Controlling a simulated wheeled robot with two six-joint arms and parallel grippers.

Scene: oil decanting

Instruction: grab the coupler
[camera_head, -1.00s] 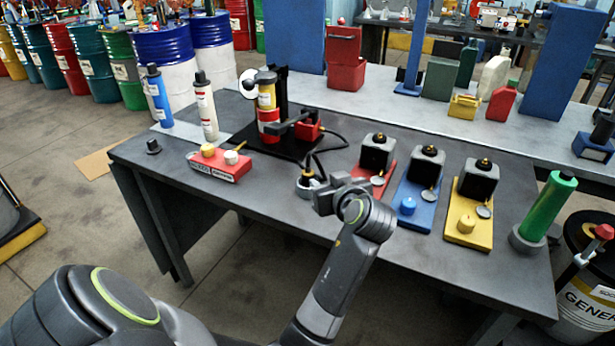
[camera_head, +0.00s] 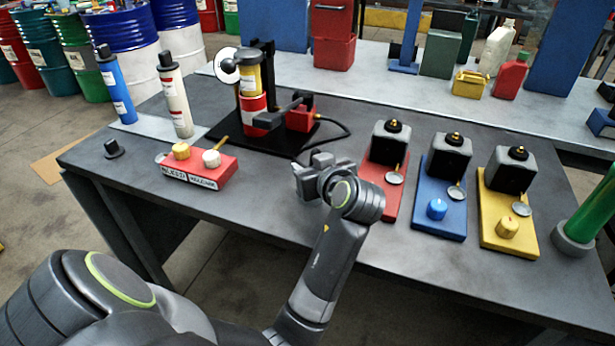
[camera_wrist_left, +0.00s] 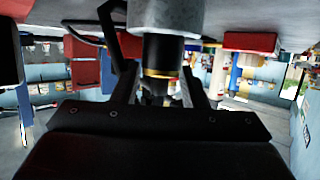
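The coupler (camera_wrist_left: 162,58), dark with a brass-coloured ring, stands out of a grey holder (camera_wrist_left: 165,14) in the left wrist view, which looks upside down. My left gripper (camera_wrist_left: 160,80) has one finger on each side of it. The fingers look open, with a narrow gap at the left finger; contact on the right is hard to judge. In the head view my left gripper (camera_head: 318,168) is over the front middle of the table and hides the coupler and its holder. A black hose (camera_head: 335,133) runs from the pump stand towards it. My right gripper is not in view.
The pump stand (camera_head: 262,95) with a red and yellow cylinder is behind the gripper. A red base with a black-and-grey unit (camera_head: 390,142) is close to its right, then blue and yellow ones. A red labelled block (camera_head: 200,168) is left. Table room is clear between block and gripper.

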